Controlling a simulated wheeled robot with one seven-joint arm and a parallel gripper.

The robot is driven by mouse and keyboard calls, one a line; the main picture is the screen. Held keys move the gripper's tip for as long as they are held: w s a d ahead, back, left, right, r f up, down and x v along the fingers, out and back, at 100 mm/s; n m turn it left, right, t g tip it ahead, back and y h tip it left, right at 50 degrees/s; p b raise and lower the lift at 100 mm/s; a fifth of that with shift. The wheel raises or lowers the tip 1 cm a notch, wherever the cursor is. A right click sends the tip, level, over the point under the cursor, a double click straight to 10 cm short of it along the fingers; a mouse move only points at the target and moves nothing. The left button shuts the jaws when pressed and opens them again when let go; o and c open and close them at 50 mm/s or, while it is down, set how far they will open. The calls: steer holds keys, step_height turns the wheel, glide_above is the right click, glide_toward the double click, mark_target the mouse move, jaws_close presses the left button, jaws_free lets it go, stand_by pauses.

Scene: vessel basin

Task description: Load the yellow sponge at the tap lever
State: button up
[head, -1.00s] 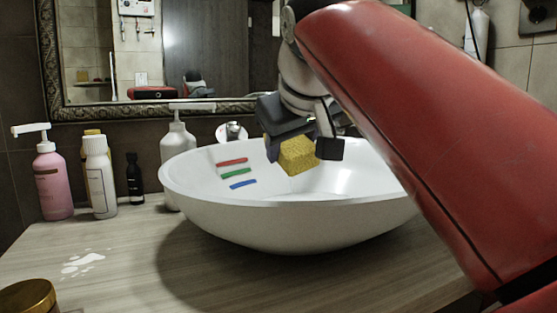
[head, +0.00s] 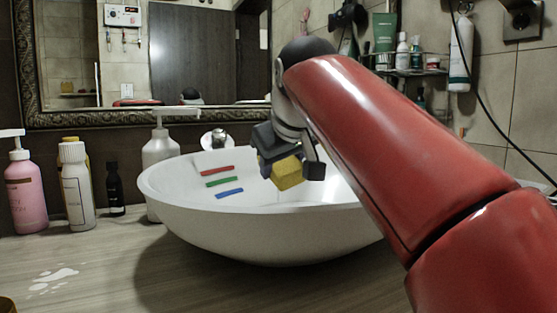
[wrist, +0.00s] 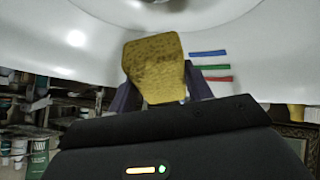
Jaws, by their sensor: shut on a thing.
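The yellow sponge (head: 287,173) is held in my gripper (head: 291,168) over the white basin (head: 250,222). In the wrist view the sponge (wrist: 154,68) sits between the two fingers, with the white basin surface behind it. The chrome tap (head: 215,139) stands behind the basin's back rim, to the left of my gripper in the head view. The tap is partly hidden by the rim, and I cannot make out its lever clearly. Red, green and blue strips (head: 222,181) mark the basin's inner left wall.
A white pump bottle (head: 160,150) stands close to the basin's left side. A pink pump bottle (head: 26,190), a white bottle (head: 77,195) and a small black bottle (head: 115,190) stand further left. The front left of the wooden counter (head: 100,265) is mostly clear.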

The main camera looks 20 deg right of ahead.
mark_target(275, 167)
steer(key=w, duration=0.1)
steer(key=w+d, duration=0.1)
steer(key=w, duration=0.1)
steer(key=w+d+p, duration=0.1)
steer(key=shift+w+f, duration=0.4)
steer(key=shift+w+d+f+p, duration=0.2)
steer(key=shift+w+d+p, duration=0.15)
steer(key=shift+w, duration=0.3)
steer(key=shift+w+d+f+p, duration=0.2)
steer(key=shift+w+p, duration=0.1)
steer(key=shift+w, duration=0.35)
steer(key=shift+s+a+b, duration=0.5)
steer(key=shift+s, duration=0.75)
steer(key=shift+s+a+b, duration=0.5)
steer(key=shift+s+a, duration=0.05)
steer(key=shift+s, duration=0.65)
steer(key=shift+s+a+b, duration=0.5)
steer(key=shift+s, duration=0.75)
steer(key=shift+a+p+v, duration=0.2)
steer(key=shift+p+v, duration=0.2)
steer(key=shift+v, duration=0.5)
steer(key=shift+a+p+v, duration=0.2)
steer(key=shift+p+v, duration=0.15)
steer(key=shift+v, duration=0.5)
steer(key=shift+a+p+v, duration=0.25)
steer(key=shift+p+v, duration=0.15)
steer(key=shift+v, duration=0.5)
steer(key=shift+s+a+r, duration=0.15)
steer(key=shift+s+r, duration=0.1)
steer(key=shift+s, duration=0.1)
